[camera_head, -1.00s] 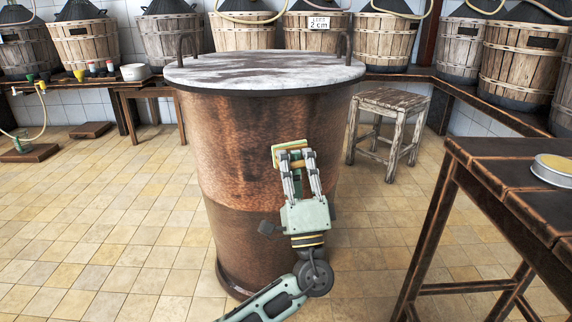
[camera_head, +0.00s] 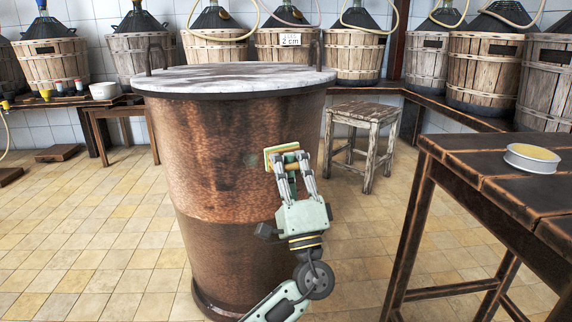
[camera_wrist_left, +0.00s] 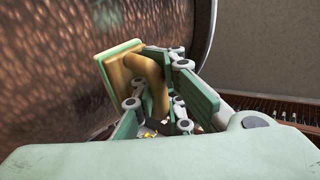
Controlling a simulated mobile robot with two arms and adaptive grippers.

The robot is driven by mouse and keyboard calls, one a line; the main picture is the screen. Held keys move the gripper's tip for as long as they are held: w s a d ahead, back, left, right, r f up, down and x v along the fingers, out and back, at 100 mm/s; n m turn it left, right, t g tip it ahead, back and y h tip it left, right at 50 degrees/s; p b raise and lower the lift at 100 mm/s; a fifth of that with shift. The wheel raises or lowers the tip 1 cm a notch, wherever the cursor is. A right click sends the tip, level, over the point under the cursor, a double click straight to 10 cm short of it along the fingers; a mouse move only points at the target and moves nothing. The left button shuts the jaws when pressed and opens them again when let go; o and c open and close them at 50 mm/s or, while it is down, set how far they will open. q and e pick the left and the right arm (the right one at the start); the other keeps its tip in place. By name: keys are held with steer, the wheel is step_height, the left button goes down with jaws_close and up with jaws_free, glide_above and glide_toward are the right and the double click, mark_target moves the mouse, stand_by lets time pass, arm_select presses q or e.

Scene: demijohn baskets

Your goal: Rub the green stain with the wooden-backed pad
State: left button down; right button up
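A small, faint green stain (camera_head: 251,159) shows on the copper side of the large drum (camera_head: 215,150), just left of the pad. My left gripper (camera_head: 291,165) is shut on the handle of the wooden-backed pad (camera_head: 270,157). The pad is upright, its face toward the drum wall. In the left wrist view the fingers (camera_wrist_left: 155,100) hold the curved wooden handle, and the pad (camera_wrist_left: 118,68) with its green layer is close to the copper. I cannot tell whether it touches. My right gripper is not in view.
A grey lid (camera_head: 235,78) covers the drum. A wooden stool (camera_head: 365,115) stands behind right, and a dark table (camera_head: 500,165) with a round tin (camera_head: 532,158) is at the right. Basketed demijohns line the back bench.

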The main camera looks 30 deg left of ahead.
arm_select(q)
steer(key=shift+s+a+b, duration=0.35)
steer(key=shift+s+a, duration=1.8)
steer(key=shift+s, duration=0.25)
steer(key=shift+s+a+b, duration=0.4)
steer(key=shift+s+a, duration=0.6)
steer(key=shift+a, duration=0.15)
steer(key=shift+d, duration=0.1)
steer(key=shift+s+d+b, duration=0.4)
steer(key=shift+s+d, duration=1.65)
steer(key=shift+d, duration=0.05)
steer(key=shift+s+d+b, duration=0.4)
steer(key=shift+s+d, duration=0.65)
steer(key=shift+d, duration=0.05)
